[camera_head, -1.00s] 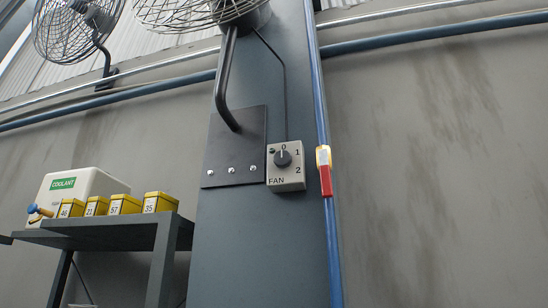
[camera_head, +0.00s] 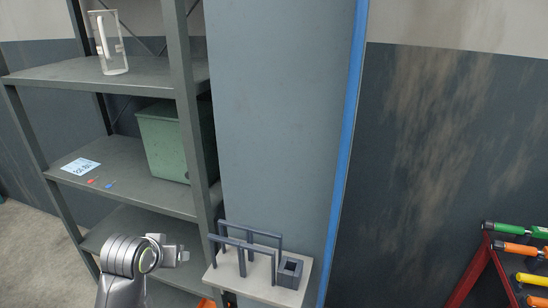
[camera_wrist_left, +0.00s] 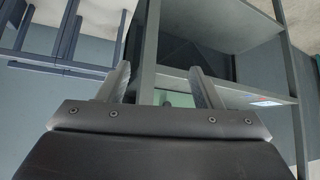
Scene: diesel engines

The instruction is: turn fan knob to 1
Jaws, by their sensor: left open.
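The fan knob and its box are in neither view now. The grey-blue pillar (camera_head: 275,120) stands in the middle of the head view, and only a lower part of it shows. My left gripper (camera_head: 180,256) is low in the head view, in front of the shelf unit and left of the pillar. In the left wrist view my left gripper (camera_wrist_left: 160,75) has its two fingers apart with nothing between them. My right gripper is in neither view.
A metal shelf unit (camera_head: 120,146) at left holds a green bin (camera_head: 162,143) and a clear jug (camera_head: 108,43). A blue pipe (camera_head: 347,150) runs up the pillar's right edge.

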